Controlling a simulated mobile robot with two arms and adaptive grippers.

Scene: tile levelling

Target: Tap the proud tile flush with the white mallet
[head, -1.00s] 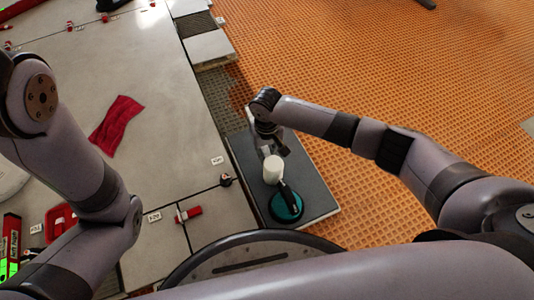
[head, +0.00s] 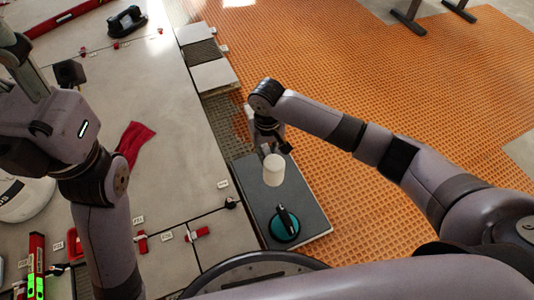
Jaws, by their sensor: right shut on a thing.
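My right gripper (head: 270,138) is shut on the mallet, whose white head (head: 273,171) hangs below it. Its handle is mostly hidden by the gripper. The mallet is over a dark board (head: 313,205), beside the teal suction cup (head: 285,228); I cannot tell whether it touches the board. My left arm rises at the left edge, and its gripper's fingers cannot be made out. Large grey tiles (head: 165,110) cover the floor at left. I cannot tell from here which tile stands proud.
A red cloth (head: 133,141) lies on the tiles. Red clips (head: 197,234) sit at the joints near the front. A black-handled tool (head: 127,21) lies at the far left. Loose tiles (head: 212,76) edge the orange matting (head: 390,130), which is open at right.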

